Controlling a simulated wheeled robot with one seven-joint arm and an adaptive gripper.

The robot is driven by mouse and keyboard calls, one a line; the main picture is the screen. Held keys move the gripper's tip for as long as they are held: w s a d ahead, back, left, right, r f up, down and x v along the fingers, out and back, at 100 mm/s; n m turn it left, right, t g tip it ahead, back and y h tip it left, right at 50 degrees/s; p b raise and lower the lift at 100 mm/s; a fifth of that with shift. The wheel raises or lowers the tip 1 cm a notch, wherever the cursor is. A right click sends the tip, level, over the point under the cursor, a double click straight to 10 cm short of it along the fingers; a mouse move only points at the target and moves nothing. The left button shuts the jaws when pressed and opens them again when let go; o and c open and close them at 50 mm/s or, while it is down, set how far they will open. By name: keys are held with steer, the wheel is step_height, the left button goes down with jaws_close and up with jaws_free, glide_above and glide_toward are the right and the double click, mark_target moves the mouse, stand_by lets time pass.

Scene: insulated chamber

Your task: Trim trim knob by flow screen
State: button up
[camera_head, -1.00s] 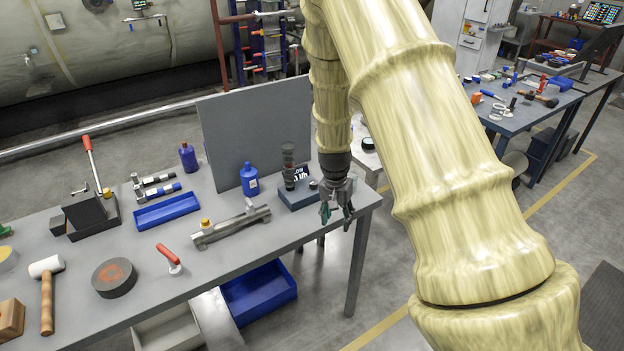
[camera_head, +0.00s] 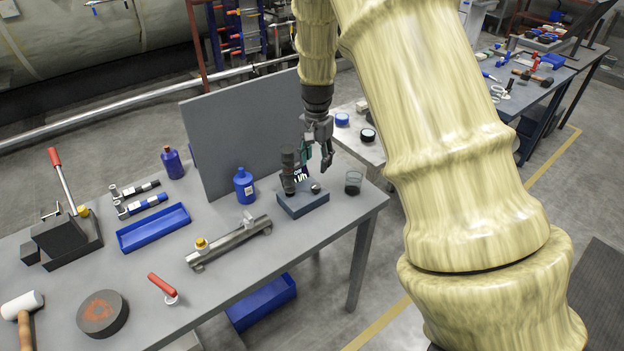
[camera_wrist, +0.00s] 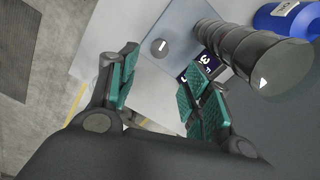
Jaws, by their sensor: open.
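The trim knob (camera_wrist: 159,47) is a small dark round knob with a white mark, on a grey-blue base block (camera_head: 303,203). It also shows in the head view (camera_head: 315,189). A flow screen (camera_wrist: 203,66) with white characters stands on the block behind it, partly hidden by my gripper in both views. A dark ribbed cylinder (camera_head: 289,171) stands upright on the block's left side. My gripper (camera_head: 317,163) is open and empty above the block. In the wrist view its green-padded fingers (camera_wrist: 160,88) stand apart, with the knob beyond the gap between them.
A blue bottle (camera_head: 245,187) stands left of the block, before a grey upright panel (camera_head: 235,135). A metal rail fixture (camera_head: 230,243) lies in front. A second table stands at the back right.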

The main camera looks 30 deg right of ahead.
mark_target(316, 185)
steer(key=shift+s+a+f+p, duration=0.1)
steer(key=shift+f+p, duration=0.65)
steer(key=shift+f, duration=1.75)
steer(key=shift+s+f+p, duration=0.1)
steer(key=shift+f+p, duration=0.65)
steer(key=shift+f, duration=1.7)
steer(key=shift+w, duration=0.1)
steer(key=c, duration=1)
